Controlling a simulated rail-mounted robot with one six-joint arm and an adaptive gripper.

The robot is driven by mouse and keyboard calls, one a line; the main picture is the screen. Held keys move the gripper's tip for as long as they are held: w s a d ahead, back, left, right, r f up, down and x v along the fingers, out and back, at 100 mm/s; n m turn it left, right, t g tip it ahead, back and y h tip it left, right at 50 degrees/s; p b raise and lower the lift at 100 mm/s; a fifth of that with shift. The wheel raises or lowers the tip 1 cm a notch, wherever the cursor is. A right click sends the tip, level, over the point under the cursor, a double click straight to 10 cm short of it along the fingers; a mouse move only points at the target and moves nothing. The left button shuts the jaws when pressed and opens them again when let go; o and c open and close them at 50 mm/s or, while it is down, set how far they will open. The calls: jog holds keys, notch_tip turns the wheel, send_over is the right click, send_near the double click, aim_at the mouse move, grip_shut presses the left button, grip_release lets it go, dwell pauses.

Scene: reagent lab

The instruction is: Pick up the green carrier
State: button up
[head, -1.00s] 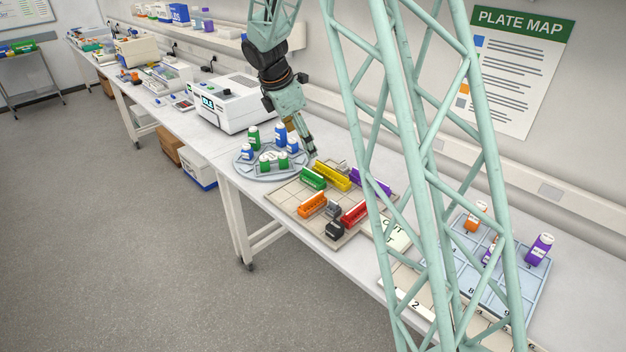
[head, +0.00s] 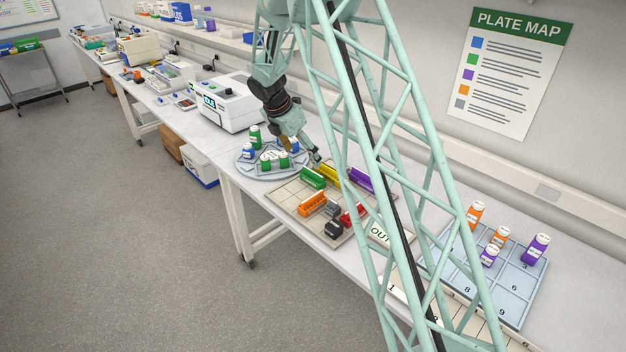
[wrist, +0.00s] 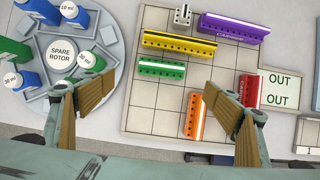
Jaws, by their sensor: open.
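The green carrier (head: 313,178) is a short block with a row of holes, lying on the beige gridded tray (head: 285,194). In the wrist view the green carrier (wrist: 162,68) lies between my two fingertips, nearer the left one. My gripper (wrist: 150,95) is open with wide-spread fingers and nothing held. In the head view my gripper (head: 312,155) hangs over the back left corner of the tray, near the green carrier and apart from it.
Yellow (wrist: 180,43), purple (wrist: 234,29), orange (wrist: 195,115) and red (wrist: 250,91) carriers share the tray. A round rotor (wrist: 62,52) with bottles stands left of it. An OUT card (wrist: 284,90) lies right. A blue gridded tray (head: 515,285) holds several bottles.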

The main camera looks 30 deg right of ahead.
aim_at(312, 173)
jog(key=shift+f, duration=0.1)
jog(key=shift+x, duration=4.2)
jog(key=shift+f, duration=0.15)
jog(key=shift+x, duration=2.45)
jog(key=shift+s+d, duration=0.1)
jog(key=shift+s, duration=0.05)
jog(key=shift+c, duration=0.6)
jog(key=c, duration=0.9)
